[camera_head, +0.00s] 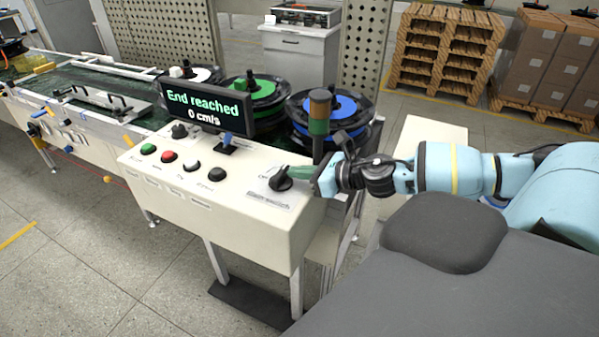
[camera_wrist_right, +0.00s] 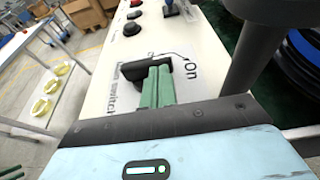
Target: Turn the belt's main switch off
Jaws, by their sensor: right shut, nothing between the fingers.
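The main switch (camera_head: 281,180) is a black rotary knob at the right end of the cream control panel (camera_head: 235,205). It also shows in the right wrist view (camera_wrist_right: 138,70), with the printed words "main switch" on one side and "On" on the other. My right gripper (camera_head: 297,173) reaches in from the right, with green fingers shut and empty. In the right wrist view the fingertips (camera_wrist_right: 160,70) are right at the knob and cover part of it. I cannot tell whether they touch it. The left gripper is not in view.
The panel also has several push buttons (camera_head: 168,156), a blue-handled lever (camera_head: 227,140) and a display (camera_head: 206,105) reading "End reached 0 cm/s". A signal post (camera_head: 319,120) stands close beside my right gripper. Spools (camera_head: 340,110) stand behind the panel.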

